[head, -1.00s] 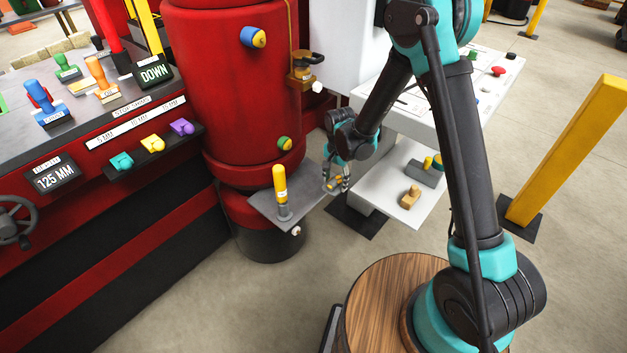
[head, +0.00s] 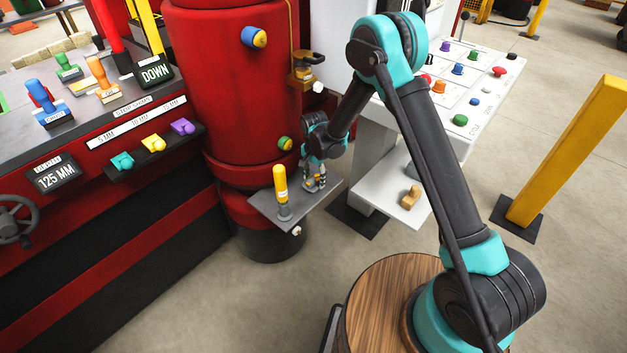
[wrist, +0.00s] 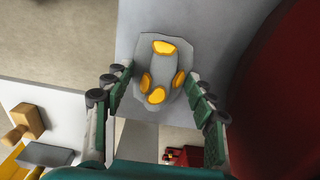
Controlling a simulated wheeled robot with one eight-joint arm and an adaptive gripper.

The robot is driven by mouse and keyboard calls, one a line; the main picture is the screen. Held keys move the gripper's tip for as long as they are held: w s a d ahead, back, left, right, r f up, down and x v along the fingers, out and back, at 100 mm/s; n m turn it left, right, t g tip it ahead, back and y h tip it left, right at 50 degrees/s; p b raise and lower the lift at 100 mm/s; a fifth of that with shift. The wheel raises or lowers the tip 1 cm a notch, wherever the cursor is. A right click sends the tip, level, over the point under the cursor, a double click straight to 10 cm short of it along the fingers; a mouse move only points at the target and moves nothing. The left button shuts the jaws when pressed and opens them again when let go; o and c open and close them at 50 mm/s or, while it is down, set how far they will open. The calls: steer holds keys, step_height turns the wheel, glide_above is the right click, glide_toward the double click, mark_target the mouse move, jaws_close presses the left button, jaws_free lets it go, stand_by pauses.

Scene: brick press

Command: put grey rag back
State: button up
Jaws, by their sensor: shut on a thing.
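The grey rag (wrist: 158,88), a lumpy grey piece with several yellow patches, is between my fingers in the wrist view. My gripper (wrist: 160,85) is shut on it, with one finger at each side. In the head view my gripper (head: 315,187) is over the grey plate (head: 262,205) at the foot of the red column, right of a yellow-handled tool. The rag is small and partly hidden by the fingers there. The plate (wrist: 212,25) lies behind the rag in the wrist view. I cannot tell whether the rag touches it.
The yellow-handled tool (head: 280,185) stands upright on the plate, close left of my gripper. The red column (head: 232,90) rises behind. A white shelf (head: 386,195) with a wooden block (head: 411,197) lies to the right. A yellow post (head: 565,150) stands farther right.

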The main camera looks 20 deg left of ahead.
mark_target(314, 177)
steer(key=shift+w+a+f, duration=0.1)
steer(key=shift+a+f, duration=0.05)
steer(key=shift+f, duration=0.55)
steer(key=o, duration=1.1)
steer(key=shift+r, duration=3.8)
